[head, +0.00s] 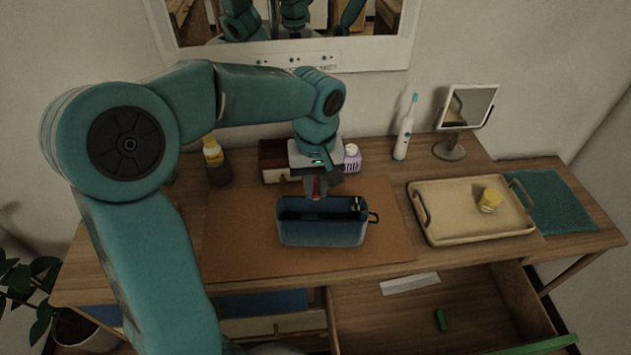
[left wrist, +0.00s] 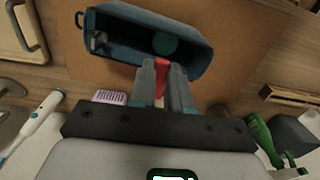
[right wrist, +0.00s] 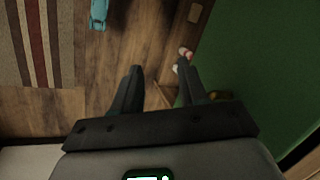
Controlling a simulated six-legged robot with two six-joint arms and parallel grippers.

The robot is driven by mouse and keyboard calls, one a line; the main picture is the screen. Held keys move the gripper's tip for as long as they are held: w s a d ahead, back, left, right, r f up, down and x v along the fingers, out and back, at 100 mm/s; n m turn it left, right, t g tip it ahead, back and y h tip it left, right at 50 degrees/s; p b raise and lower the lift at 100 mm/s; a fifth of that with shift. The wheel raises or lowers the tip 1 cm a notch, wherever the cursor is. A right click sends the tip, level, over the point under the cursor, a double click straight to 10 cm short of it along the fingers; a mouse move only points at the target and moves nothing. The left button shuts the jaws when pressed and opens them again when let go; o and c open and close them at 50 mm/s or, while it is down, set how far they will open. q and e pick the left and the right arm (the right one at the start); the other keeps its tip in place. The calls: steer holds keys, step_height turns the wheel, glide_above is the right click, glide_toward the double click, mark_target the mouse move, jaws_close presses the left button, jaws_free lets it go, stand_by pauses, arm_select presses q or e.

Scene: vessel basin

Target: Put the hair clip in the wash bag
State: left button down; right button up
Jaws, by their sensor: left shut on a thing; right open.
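The wash bag (head: 320,234) is a dark blue open-topped box with a side loop, standing on a brown mat on the table. My left gripper (head: 316,190) is above its back rim, pointing down, and is shut on a small red thing, which looks like the hair clip (head: 316,187). In the left wrist view the red clip (left wrist: 161,76) sits between the fingertips, at the edge of the bag (left wrist: 118,52). A round teal thing (left wrist: 165,44) lies inside the bag. My right gripper (right wrist: 158,86) is open and empty, away from the table top, over the floor.
A toothbrush (head: 404,130), a mirror (head: 462,112), a purple bottle (head: 352,158) and a brown bottle (head: 216,163) stand at the back. An open drawer (head: 400,322) holds a green item (head: 440,319).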

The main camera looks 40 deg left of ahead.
mark_target(316, 190)
arm_select(q)
steer(key=c, duration=1)
jaws_free()
steer(key=shift+a, duration=0.1)
steer(key=shift+r, duration=0.15)
step_height(316, 190, up, 16)
steer(key=p, duration=0.1)
steer(key=shift+r, duration=0.15)
